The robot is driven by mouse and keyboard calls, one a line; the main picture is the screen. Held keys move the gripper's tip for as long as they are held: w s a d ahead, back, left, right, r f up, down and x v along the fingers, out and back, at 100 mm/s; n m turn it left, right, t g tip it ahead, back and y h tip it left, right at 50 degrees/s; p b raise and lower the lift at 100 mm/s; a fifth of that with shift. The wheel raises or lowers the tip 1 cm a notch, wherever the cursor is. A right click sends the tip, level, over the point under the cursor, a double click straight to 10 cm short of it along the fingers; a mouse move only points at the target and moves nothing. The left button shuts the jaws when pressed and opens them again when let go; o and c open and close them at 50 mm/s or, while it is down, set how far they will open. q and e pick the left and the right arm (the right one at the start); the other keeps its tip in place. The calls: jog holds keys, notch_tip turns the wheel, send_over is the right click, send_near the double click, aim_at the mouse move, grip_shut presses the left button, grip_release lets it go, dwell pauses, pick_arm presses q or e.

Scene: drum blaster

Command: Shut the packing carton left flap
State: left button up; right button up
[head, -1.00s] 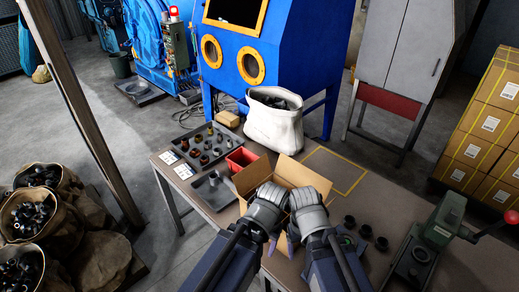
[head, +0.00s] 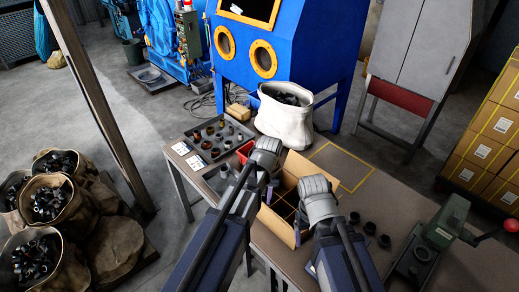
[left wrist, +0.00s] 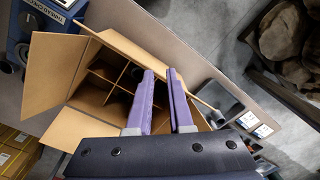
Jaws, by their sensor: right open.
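The open packing carton (head: 278,226) stands on the table with a divider grid inside. It also shows in the left wrist view (left wrist: 52,75), with several flaps spread outward. My left gripper (head: 270,187) is over the carton's left side and hides much of that side in the head view. In the left wrist view its purple fingers (left wrist: 164,100) are apart, with their tips close to the carton's edge; I cannot tell if a flap lies between them. My right gripper (head: 301,228) is over the carton's right side, pointing down, its fingers mostly hidden.
A tray of small parts (head: 216,137), a red bin (head: 244,152) and a white sack (head: 285,118) stand beyond the carton. Black rings (head: 370,228) and a green press (head: 440,222) are to the right. The yellow-outlined patch (head: 341,165) is clear.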

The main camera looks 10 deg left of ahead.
pick_arm(q)
jog(key=w+a+r+n+p, duration=0.1)
jog(key=w+n, duration=0.1)
jog(key=w, duration=0.4)
jog(key=w+a+r+n+p, duration=0.1)
jog(key=w+a+n, duration=0.1)
jog(key=w, duration=0.4)
jog(key=w+a+r+n+p, duration=0.1)
jog(key=w+a+n, duration=0.1)
jog(key=w, duration=0.3)
jog(key=shift+w+a+r+h, duration=0.15)
jog(key=shift+w+r+h, duration=0.2)
jog(key=shift+w+h, duration=0.05)
grip_shut()
jog(key=w+a+r+n+p, duration=0.1)
jog(key=w+a+n, duration=0.3)
jog(key=w, duration=0.3)
jog(key=shift+w+a, duration=0.15)
jog(key=shift+a, duration=0.3)
notch_tip(320, 180, down, 10)
jog(key=b, duration=1)
jog(key=d, duration=0.1)
jog(key=s+d+r+p, duration=0.1)
jog(key=s+d, duration=0.1)
jog(key=shift+s+d+r+p, duration=0.2)
jog(key=shift+r+p, duration=0.2)
jog(key=shift+s+d, duration=0.1)
